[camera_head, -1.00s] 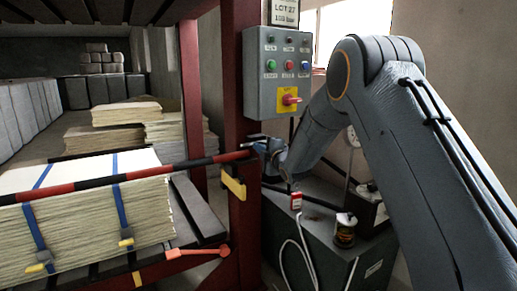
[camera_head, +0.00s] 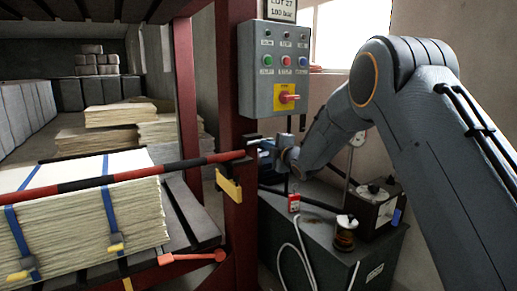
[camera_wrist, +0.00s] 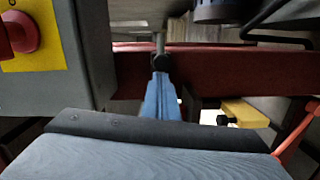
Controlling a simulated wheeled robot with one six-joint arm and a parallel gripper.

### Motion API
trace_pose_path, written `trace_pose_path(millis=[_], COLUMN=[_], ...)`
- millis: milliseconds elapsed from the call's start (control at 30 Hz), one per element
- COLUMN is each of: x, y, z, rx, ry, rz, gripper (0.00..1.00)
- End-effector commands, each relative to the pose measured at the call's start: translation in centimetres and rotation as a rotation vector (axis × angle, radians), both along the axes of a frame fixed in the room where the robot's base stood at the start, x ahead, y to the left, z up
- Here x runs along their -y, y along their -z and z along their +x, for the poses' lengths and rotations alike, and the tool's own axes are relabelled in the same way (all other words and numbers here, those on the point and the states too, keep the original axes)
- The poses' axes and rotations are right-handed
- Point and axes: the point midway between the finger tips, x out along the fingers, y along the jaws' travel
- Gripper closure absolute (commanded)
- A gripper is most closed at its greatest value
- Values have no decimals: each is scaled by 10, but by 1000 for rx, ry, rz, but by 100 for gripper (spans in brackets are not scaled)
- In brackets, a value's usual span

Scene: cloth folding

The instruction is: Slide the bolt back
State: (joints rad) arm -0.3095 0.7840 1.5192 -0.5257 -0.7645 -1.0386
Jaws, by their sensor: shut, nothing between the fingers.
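My gripper (camera_head: 257,142) is shut and empty, with its narrow blue fingers pointing left by the red post (camera_head: 241,205) in the head view. The fingers (camera_wrist: 161,84) point forward in the wrist view. Just past their tips a dark knob (camera_wrist: 161,62) sits on a thin grey rod (camera_wrist: 160,42) in front of a red beam (camera_wrist: 205,70). This may be the bolt, but I cannot tell for sure. A red-and-black striped bar (camera_head: 130,176) runs across the paper stack and ends at the post, just below and left of my gripper.
A grey control box (camera_head: 275,68) with a red switch on yellow hangs above my gripper. A yellow latch piece (camera_head: 229,185) is fixed to the post. Strapped paper (camera_head: 85,225) lies left.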

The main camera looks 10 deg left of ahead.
Motion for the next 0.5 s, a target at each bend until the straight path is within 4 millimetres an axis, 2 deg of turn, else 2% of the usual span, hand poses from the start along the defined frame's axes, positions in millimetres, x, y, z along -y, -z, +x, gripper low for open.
trace_pose_path(millis=[167, 433, 500], x=[4, -15, 0], y=[-1, -7, -8], z=[1, -18, -29], rx=[0, 0, -2], ry=[8, 11, 18], rz=[2, 1, 0], gripper=[100, 100, 100])
